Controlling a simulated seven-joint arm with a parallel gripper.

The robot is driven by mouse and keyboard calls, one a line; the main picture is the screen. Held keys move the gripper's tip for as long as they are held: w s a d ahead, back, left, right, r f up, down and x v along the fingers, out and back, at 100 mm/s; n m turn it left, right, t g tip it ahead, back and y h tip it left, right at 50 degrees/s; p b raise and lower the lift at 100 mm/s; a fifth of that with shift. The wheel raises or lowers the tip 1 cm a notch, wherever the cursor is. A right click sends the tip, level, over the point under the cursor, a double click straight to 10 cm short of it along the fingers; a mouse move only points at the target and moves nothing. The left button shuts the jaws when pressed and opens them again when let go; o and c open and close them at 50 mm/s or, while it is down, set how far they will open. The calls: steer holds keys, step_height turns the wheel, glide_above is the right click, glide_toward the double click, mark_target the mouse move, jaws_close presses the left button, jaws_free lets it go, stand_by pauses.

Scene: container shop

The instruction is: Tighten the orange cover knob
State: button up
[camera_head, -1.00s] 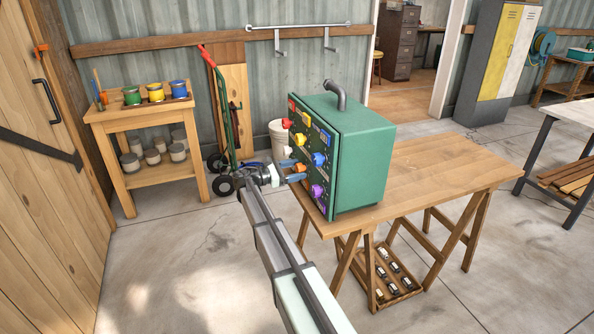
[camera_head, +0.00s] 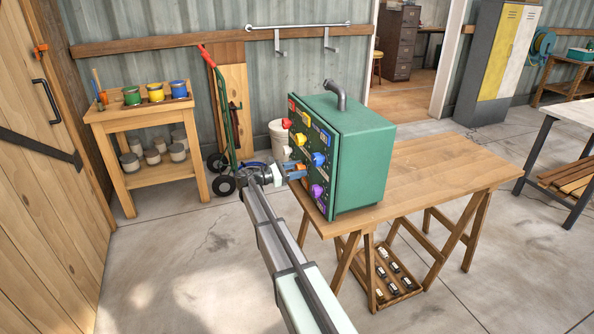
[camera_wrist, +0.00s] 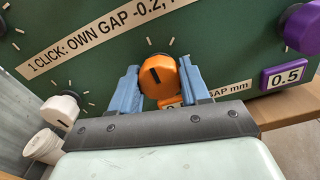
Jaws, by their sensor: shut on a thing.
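The orange cover knob (camera_wrist: 157,77) sits on the front of the green box (camera_head: 364,160), with a dark pointer line on its face. My gripper (camera_wrist: 158,90) has its two blue fingers on either side of this knob and is shut on it. A label under the knob is partly hidden by the fingers and the knob.
A purple knob (camera_wrist: 302,28) with a 0.5 label is to the right in the wrist view, and a white knob (camera_wrist: 62,110) to the left. Blue, yellow and red knobs share the panel. The box stands on a wooden table (camera_head: 440,172) with clear top to its right.

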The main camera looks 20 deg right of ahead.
steer(key=shift+m, duration=0.5)
steer(key=shift+c, duration=0.2)
steer(key=m, duration=0.3)
steer(key=shift+m, duration=0.4)
steer(key=m, duration=0.4)
steer(key=shift+m, duration=0.3)
steer(key=m, duration=0.4)
steer(key=shift+m, duration=2.1)
steer(key=o, duration=1)
steer(key=shift+o, duration=0.2)
steer(key=shift+a, duration=0.15)
